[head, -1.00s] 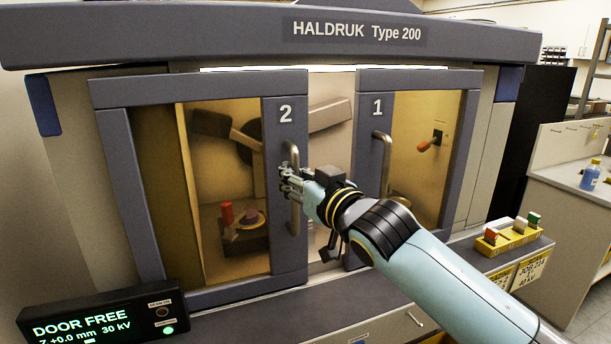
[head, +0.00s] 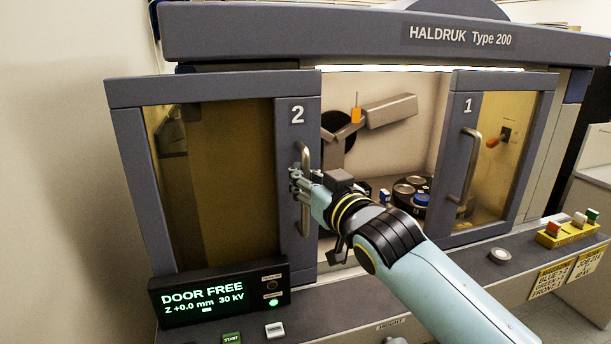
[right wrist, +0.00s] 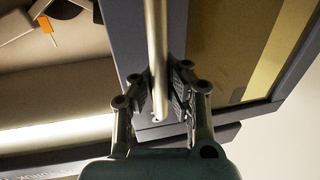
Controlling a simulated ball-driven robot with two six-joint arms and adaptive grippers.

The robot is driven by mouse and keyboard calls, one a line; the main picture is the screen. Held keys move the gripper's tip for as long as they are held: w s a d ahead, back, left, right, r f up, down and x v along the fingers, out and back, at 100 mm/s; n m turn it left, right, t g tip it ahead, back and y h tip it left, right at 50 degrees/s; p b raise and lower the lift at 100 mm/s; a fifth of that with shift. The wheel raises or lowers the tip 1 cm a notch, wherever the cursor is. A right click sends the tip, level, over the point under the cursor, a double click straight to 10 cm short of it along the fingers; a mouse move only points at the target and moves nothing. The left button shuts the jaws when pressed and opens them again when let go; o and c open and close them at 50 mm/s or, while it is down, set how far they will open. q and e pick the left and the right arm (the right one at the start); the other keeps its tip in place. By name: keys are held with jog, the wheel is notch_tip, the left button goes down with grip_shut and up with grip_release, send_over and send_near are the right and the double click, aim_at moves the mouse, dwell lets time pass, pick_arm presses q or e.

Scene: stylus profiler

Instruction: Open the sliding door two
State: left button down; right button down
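Sliding door two (head: 298,245) is a grey-framed amber glass panel marked "2" on the left of the cabinet front. It stands partly slid left, with a wide gap between it and door one (head: 459,165). My right gripper (head: 303,183) is at door two's upright metal bar handle (head: 306,157). In the right wrist view, the fingers (right wrist: 158,85) close around the bar handle (right wrist: 157,45) from both sides. My left gripper is not in view.
Through the gap, a grey arm with an orange tip (head: 356,115) and a turntable with dark discs (head: 410,190) show inside. A display box (head: 220,295) reading "DOOR FREE" stands in front of door two. A yellow block rack (head: 567,234) sits on the right ledge.

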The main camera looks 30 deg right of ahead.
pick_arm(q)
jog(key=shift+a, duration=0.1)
pick_arm(e)
jog(key=shift+s+f, duration=0.1)
jog(key=shift+f, duration=0.3)
jog(key=c, duration=2)
grip_release()
jog(key=o, duration=0.7)
jog(key=shift+s+r, duration=0.3)
jog(key=shift+r, duration=0.05)
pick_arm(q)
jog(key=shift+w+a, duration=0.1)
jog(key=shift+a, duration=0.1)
pick_arm(e)
jog(key=shift+w, duration=0.2)
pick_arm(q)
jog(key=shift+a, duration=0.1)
pick_arm(e)
jog(key=s, duration=1.2)
jog(key=shift+a, duration=0.2)
